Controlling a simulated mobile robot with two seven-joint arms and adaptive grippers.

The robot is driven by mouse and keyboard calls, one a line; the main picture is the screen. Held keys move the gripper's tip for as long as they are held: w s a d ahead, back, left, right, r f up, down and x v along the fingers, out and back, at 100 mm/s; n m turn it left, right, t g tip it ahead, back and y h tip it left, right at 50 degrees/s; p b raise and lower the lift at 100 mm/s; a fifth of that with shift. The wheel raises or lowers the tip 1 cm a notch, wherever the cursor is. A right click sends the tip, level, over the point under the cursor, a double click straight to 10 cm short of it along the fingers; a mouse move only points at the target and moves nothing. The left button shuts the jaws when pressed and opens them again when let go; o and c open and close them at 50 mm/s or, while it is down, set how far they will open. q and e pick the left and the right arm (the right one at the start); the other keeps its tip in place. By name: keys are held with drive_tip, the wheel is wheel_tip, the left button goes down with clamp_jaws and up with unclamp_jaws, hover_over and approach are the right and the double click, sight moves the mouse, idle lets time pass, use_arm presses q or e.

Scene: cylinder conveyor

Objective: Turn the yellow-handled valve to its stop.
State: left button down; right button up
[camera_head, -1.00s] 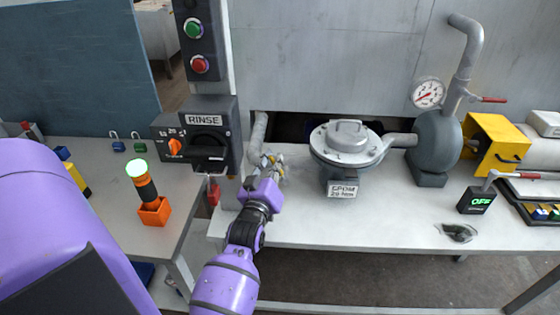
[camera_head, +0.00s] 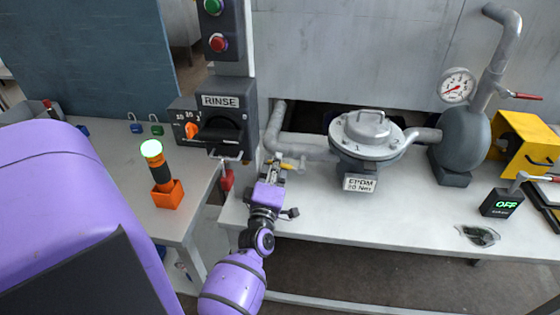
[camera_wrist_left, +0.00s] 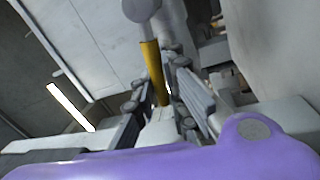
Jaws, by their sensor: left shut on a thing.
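The yellow valve handle (camera_head: 287,165) lies by the bent grey pipe (camera_head: 275,135), left of the round filter housing. My left gripper (camera_head: 272,168) is shut on this handle. In the left wrist view the yellow handle (camera_wrist_left: 152,62) runs between the two dark fingers (camera_wrist_left: 158,100) from a grey rounded part (camera_wrist_left: 142,8). The fingers and wrist hide part of the handle and the valve body. Whether the handle is at its stop cannot be seen. My right gripper is not in view.
The lidded housing (camera_head: 366,132) stands just right of the gripper. A black RINSE switch box (camera_head: 222,102) with a red tag (camera_head: 227,180) is close on the left. A lit lamp in an orange holder (camera_head: 167,195) stands farther left. The bench front (camera_head: 320,210) is clear.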

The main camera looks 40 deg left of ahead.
use_arm(q)
drive_tip(key=shift+f+n+y+b, duration=0.35)
drive_tip(key=shift+f+n, duration=0.5)
drive_tip(key=shift+n, duration=0.45)
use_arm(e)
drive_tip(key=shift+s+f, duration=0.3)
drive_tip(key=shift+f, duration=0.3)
use_arm(q)
drive_tip(key=shift+f, duration=0.1)
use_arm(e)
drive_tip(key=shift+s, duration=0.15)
use_arm(q)
drive_tip(key=c, duration=1.7)
unclamp_jaws()
drive_tip(key=shift+c, duration=0.2)
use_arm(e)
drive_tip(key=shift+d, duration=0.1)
use_arm(q)
drive_tip(key=v, duration=1.2)
drive_tip(key=shift+d+r, duration=0.1)
drive_tip(key=shift+r, duration=0.15)
